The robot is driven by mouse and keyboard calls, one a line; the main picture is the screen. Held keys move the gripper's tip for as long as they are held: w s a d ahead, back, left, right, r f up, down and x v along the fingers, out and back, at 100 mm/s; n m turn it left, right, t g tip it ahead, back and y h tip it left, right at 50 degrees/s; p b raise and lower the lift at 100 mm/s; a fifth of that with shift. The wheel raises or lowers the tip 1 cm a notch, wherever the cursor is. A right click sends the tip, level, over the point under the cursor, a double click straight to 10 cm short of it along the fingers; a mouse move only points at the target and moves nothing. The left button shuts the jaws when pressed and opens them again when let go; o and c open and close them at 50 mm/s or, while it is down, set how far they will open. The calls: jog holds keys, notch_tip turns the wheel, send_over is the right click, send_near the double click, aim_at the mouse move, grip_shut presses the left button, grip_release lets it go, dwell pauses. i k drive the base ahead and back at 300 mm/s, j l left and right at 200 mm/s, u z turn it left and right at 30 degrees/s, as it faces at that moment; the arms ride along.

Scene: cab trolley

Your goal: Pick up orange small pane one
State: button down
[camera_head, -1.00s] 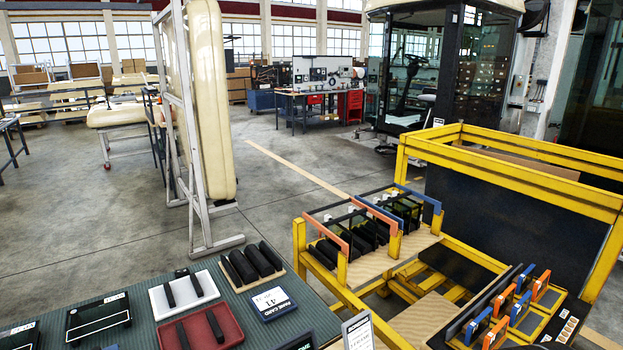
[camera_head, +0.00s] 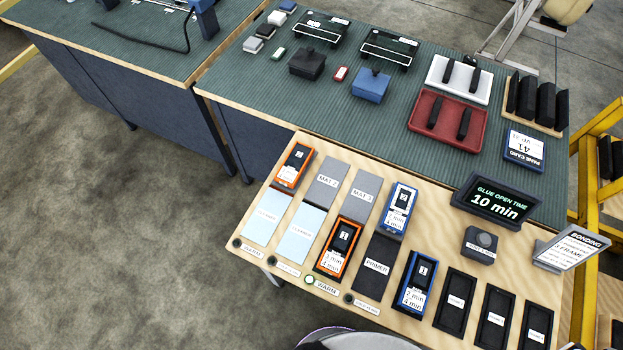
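Two orange-framed pieces lie on the light wooden table. One orange-framed piece (camera_head: 294,166) is at the table's far left corner, with a white label on it. The other orange-framed piece (camera_head: 340,247) lies nearer, left of the black primer mat, and its white tag seems to show a 1. I cannot tell for sure which is orange small pane one. Two similar blue-framed pieces lie to their right, one farther back (camera_head: 399,209) and one nearer (camera_head: 416,282). My gripper is not in view.
The wooden table (camera_head: 455,235) also holds pale blue cleaner mats (camera_head: 263,219), grey mats (camera_head: 326,181), several black trays (camera_head: 456,301), a glue timer sign (camera_head: 496,201) and a bonding sign (camera_head: 572,248). A green-topped bench (camera_head: 330,100) stands behind. The floor at left is clear.

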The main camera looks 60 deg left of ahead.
aim_at(334, 259)
jog(key=k+l+u, duration=0.2)
jog(key=k, duration=0.2)
jog(key=u, duration=1.95)
